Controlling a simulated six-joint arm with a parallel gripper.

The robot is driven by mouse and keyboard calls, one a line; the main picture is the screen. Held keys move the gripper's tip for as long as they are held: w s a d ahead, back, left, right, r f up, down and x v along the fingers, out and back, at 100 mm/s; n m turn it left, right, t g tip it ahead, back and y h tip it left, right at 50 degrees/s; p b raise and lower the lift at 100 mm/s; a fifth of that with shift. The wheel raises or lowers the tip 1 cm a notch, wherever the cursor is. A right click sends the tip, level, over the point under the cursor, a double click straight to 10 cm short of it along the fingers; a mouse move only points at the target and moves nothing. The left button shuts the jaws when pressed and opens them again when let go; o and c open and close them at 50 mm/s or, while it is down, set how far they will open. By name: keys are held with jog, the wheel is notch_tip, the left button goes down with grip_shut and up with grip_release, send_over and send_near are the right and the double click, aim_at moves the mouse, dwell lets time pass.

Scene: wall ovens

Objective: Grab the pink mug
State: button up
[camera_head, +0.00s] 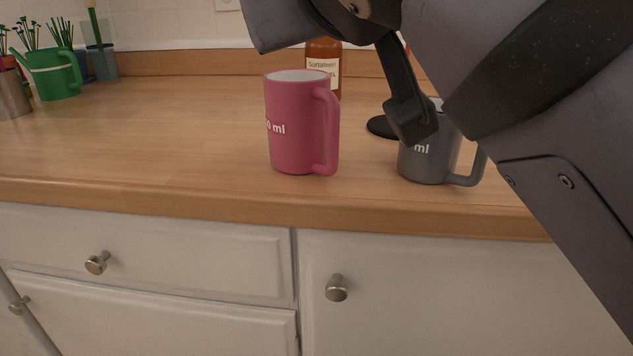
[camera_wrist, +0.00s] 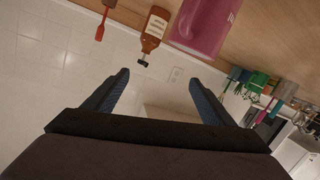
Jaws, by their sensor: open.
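The pink mug (camera_head: 290,125) stands upright on the wooden counter near its front edge, with its handle to the right. In the wrist view the pink mug (camera_wrist: 205,25) shows at the top, cut off by the frame edge and beyond the fingertips. My gripper (camera_wrist: 158,80) is open, with nothing between its two fingers. In the head view one finger of my gripper shows to the right of the pink mug, in front of the grey mug. The other finger cannot be made out there.
A grey mug (camera_head: 430,162) stands right of the pink mug, partly covered by my finger. A brown bottle (camera_head: 323,66) stands behind the pink mug. A green watering can (camera_head: 55,78) and other pots are at the far left. The counter (camera_head: 170,120) left of the pink mug is clear.

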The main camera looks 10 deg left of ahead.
aim_at(303, 114)
jog(key=shift+m+t+y, duration=0.5)
jog(key=shift+t, duration=0.1)
jog(key=s+f+b, duration=0.1)
jog(key=b, duration=0.1)
jog(key=s+d+f+b, duration=0.1)
jog(key=b, duration=0.1)
jog(key=s+f+b, duration=0.1)
jog(key=b, duration=0.1)
jog(key=shift+s+d+f+b, duration=0.15)
jog(key=shift+d+b, duration=0.1)
jog(key=shift+b, duration=0.15)
jog(key=shift+m+y, duration=0.4)
jog(key=shift+y, duration=0.4)
jog(key=s+f+b, duration=0.1)
jog(key=f+b, duration=0.1)
jog(key=b, duration=0.1)
jog(key=s+a+f+b, duration=0.1)
jog(key=f+b, duration=0.1)
jog(key=s+f+b, duration=0.1)
jog(key=f+b, duration=0.1)
jog(key=b, duration=0.1)
jog(key=shift+a+f+b, duration=0.2)
jog(key=shift+b, duration=0.15)
jog(key=shift+w+r, duration=0.1)
jog(key=shift+w, duration=0.05)
jog(key=shift+w+a+p, duration=0.15)
jog(key=shift+w+p, duration=0.2)
jog(key=shift+w, duration=0.05)
jog(key=shift+w+a, duration=0.2)
jog(key=shift+w, duration=0.3)
